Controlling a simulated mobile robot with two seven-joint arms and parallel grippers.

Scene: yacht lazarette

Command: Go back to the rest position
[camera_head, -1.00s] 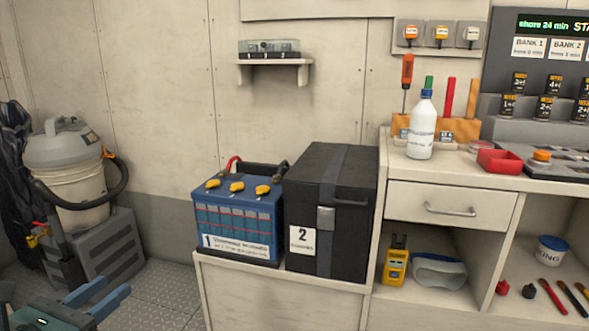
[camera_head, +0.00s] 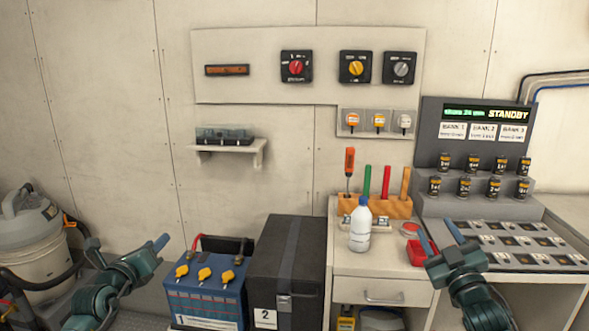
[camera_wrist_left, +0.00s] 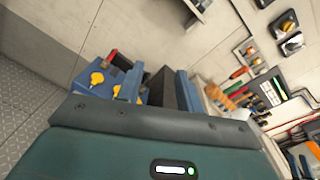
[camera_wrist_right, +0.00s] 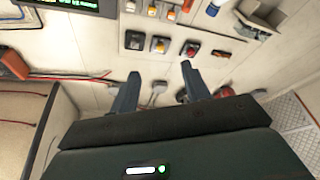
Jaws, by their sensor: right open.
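My left gripper (camera_head: 127,244) is raised at the lower left of the head view, left of the blue battery. In the left wrist view its two fingers (camera_wrist_left: 157,88) stand apart with nothing between them. My right gripper (camera_head: 440,237) is raised at the lower right of the head view, in front of the workbench and the red tray. In the right wrist view its two fingers (camera_wrist_right: 157,82) are spread and empty. Neither gripper appears to hold anything.
A blue battery (camera_head: 207,300) and a black box (camera_head: 285,265) stand at lower centre. A white bottle (camera_head: 360,228), a wooden tool rack (camera_head: 385,206) and a red tray (camera_head: 416,252) are on the bench. A shelf (camera_head: 228,148) and switch panel (camera_head: 265,88) are on the wall.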

